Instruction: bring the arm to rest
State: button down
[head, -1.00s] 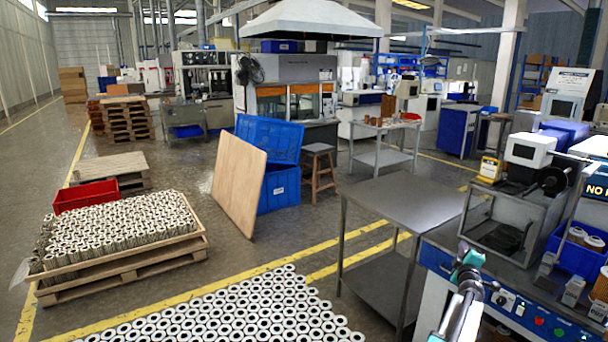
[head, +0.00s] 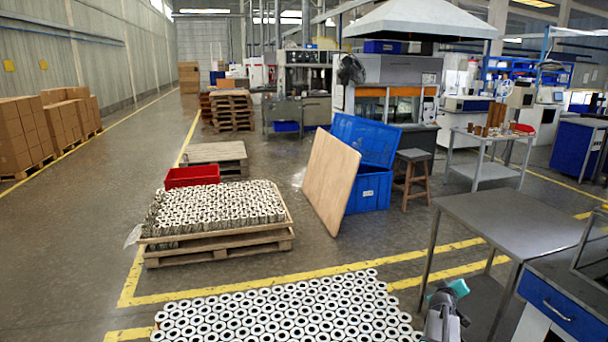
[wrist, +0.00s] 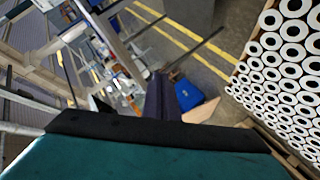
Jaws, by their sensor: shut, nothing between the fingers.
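My gripper (wrist: 160,88) shows in the wrist view as dark fingers pressed together, past the black edge and teal housing at the bottom. It is shut and holds nothing. In the head view, part of my arm with a teal piece shows at the bottom, right of centre, in front of the white filter cartridges (head: 290,312) and the metal table. The fingertips cannot be made out there. The cartridges also fill the right side of the wrist view (wrist: 285,75).
A grey metal table (head: 510,222) and a blue-fronted bench (head: 560,305) stand at right. A pallet of cartridges (head: 215,252), a red crate (head: 192,176), a leaning board (head: 330,182) and a blue bin (head: 368,190) stand beyond. The floor at left is clear, before cardboard boxes (head: 20,140).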

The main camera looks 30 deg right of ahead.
jog(key=w+a+f+g+y, duration=0.15)
jog(key=w+a+f, duration=0.25)
jog(key=a, duration=0.8)
jog(key=w+a+f+y, duration=0.3)
jog(key=a+f, duration=0.1)
jog(key=a, duration=0.8)
jog(key=w+a+f+y, duration=0.2)
jog(key=w+a+f, duration=0.2)
jog(key=a, duration=0.7)
jog(key=s+a+f+n+g+y, duration=0.1)
jog(key=s+a+f+g+y, duration=0.15)
jog(key=a, duration=0.85)
jog(key=s+a+f+n+g+y, duration=0.1)
jog(key=s+a, duration=0.3)
jog(key=a, duration=0.8)
jog(key=s+a+f+n+g+y, duration=0.1)
jog(key=s+a+f+y, duration=0.15)
jog(key=a, duration=0.85)
jog(key=s+f+g, duration=0.3)
jog(key=s+f, duration=0.6)
jog(key=s, duration=0.4)
jog(key=s+f+g, duration=0.2)
jog(key=s+f, duration=0.7)
jog(key=s, duration=0.4)
jog(key=shift+s+g+h, duration=0.2)
jog(key=shift+g+h, duration=0.15)
jog(key=shift+g, duration=0.05)
jog(key=shift+r, duration=0.1)
